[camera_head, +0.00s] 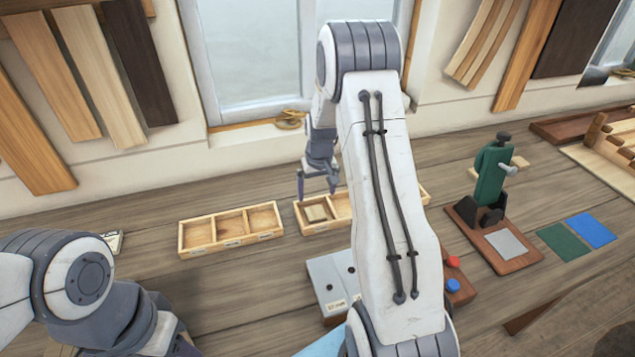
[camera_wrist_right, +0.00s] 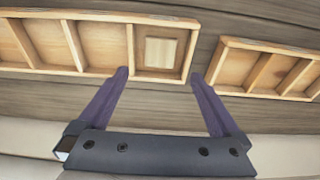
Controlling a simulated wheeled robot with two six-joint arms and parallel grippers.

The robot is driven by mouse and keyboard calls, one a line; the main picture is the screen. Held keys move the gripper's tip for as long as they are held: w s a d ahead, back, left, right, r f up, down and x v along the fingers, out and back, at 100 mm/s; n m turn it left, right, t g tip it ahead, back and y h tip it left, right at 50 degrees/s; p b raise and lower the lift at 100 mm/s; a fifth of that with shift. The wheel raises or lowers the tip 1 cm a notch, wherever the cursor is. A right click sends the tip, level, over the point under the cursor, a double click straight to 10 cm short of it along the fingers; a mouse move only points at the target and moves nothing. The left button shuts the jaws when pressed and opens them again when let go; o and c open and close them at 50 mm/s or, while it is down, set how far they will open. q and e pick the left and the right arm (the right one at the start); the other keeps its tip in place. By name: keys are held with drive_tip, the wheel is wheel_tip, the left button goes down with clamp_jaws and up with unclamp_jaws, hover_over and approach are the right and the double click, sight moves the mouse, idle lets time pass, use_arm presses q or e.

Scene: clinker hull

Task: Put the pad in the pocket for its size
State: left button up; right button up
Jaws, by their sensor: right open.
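A small square tan pad (camera_head: 316,213) lies in the left end pocket of the right-hand wooden tray (camera_head: 326,229). In the right wrist view the pad (camera_wrist_right: 160,52) lies flat inside the end pocket of that tray (camera_wrist_right: 100,44), apart from the fingers. My right gripper (camera_head: 317,188) is above this pocket, open and empty. In the right wrist view its fingertips (camera_wrist_right: 160,75) are spread on either side of the pocket. My right arm hides the right part of the tray. My left arm enters at the lower left; its gripper is out of view.
A second wooden tray (camera_head: 232,228) with empty pockets stands to the left. A grey block with holes (camera_head: 331,281) is in front. A green clamp-like device (camera_head: 490,175) stands on a brown board at right, near green (camera_head: 563,243) and blue (camera_head: 592,230) sheets.

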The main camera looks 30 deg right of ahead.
wheel_tip(320, 180, up, 6)
drive_tip(key=s+a+r+n, duration=0.2)
drive_tip(key=s+a, duration=0.2)
drive_tip(key=a, duration=0.4)
drive_tip(key=s+a+r+n+y, duration=0.15)
drive_tip(key=s+a, duration=0.25)
drive_tip(key=a, duration=0.4)
drive_tip(key=s+a+r+n+h, duration=0.1)
drive_tip(key=s+a+r+n, duration=0.2)
drive_tip(key=a, duration=0.5)
drive_tip(key=s+a+n+g, duration=0.1)
drive_tip(key=s+a+n, duration=0.1)
drive_tip(key=s, duration=0.8)
drive_tip(key=s+a+r+n, duration=0.1)
drive_tip(key=s+a, duration=0.3)
drive_tip(key=s, duration=0.5)
drive_tip(key=shift+s+a+n+g+y+b, duration=0.3)
drive_tip(key=shift+s+n+g+y+b, duration=0.05)
drive_tip(key=shift+g+y+b, duration=0.1)
